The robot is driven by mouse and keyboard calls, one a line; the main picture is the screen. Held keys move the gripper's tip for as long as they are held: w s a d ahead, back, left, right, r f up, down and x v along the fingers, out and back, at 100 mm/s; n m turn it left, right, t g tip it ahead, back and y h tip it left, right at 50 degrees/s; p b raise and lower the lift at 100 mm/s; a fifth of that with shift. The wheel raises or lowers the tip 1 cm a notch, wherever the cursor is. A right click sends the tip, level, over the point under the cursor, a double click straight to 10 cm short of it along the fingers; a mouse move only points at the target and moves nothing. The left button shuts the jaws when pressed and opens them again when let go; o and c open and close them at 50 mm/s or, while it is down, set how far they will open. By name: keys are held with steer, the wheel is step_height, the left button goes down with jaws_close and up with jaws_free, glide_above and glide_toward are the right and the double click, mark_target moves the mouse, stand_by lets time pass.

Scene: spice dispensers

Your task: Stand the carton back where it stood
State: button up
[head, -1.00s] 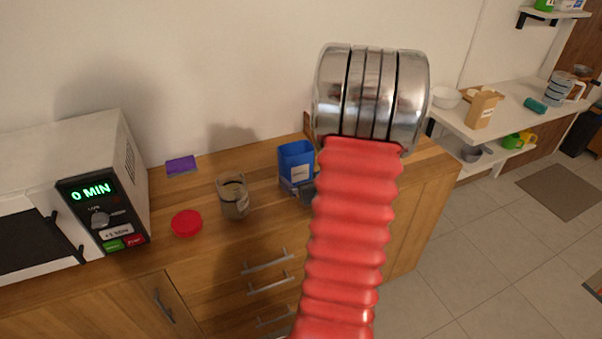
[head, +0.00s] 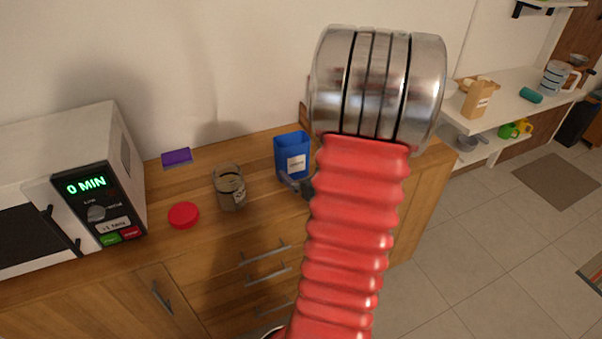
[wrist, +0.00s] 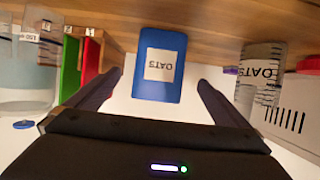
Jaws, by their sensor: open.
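The blue carton (head: 292,143) with a white label stands upright on the wooden counter, left of my red arm in the head view. In the wrist view, which is upside down, the carton (wrist: 160,90) shows its OATS label between my spread fingers. My gripper (wrist: 159,82) is open, with a gap on each side of the carton and neither finger touching it. In the head view my gripper (head: 296,184) is a dark shape low in front of the carton, partly hidden by my arm.
A red lid (head: 184,215) and a purple sponge (head: 177,157) lie further left, beside the microwave (head: 95,190). A wooden rack with red and green items (wrist: 88,70) is beside the carton.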

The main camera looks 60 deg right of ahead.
steer(key=w+a+r+n+g+y, duration=0.15)
steer(key=w+a+r, duration=0.35)
steer(key=a, duration=0.5)
steer(key=w+a+r+n+g, duration=0.1)
steer(key=w+a+r+g, duration=0.15)
steer(key=a+r, duration=0.5)
steer(key=s+a+n+y, duration=0.1)
steer(key=s+a, duration=0.3)
steer(key=a, duration=0.4)
steer(key=s+a+r+n+g+y, duration=0.1)
steer(key=s+a+y, duration=0.1)
steer(key=a, duration=0.7)
steer(key=s+a+r+n+g+y, duration=0.1)
steer(key=s+a+y, duration=0.1)
steer(key=s+a, duration=0.3)
steer(key=a, duration=0.4)
steer(key=shift+s+a+r+n, duration=0.15)
steer(key=shift+s+r+n, duration=0.1)
steer(key=shift+s+n, duration=0.1)
steer(key=shift+y, duration=0.25)
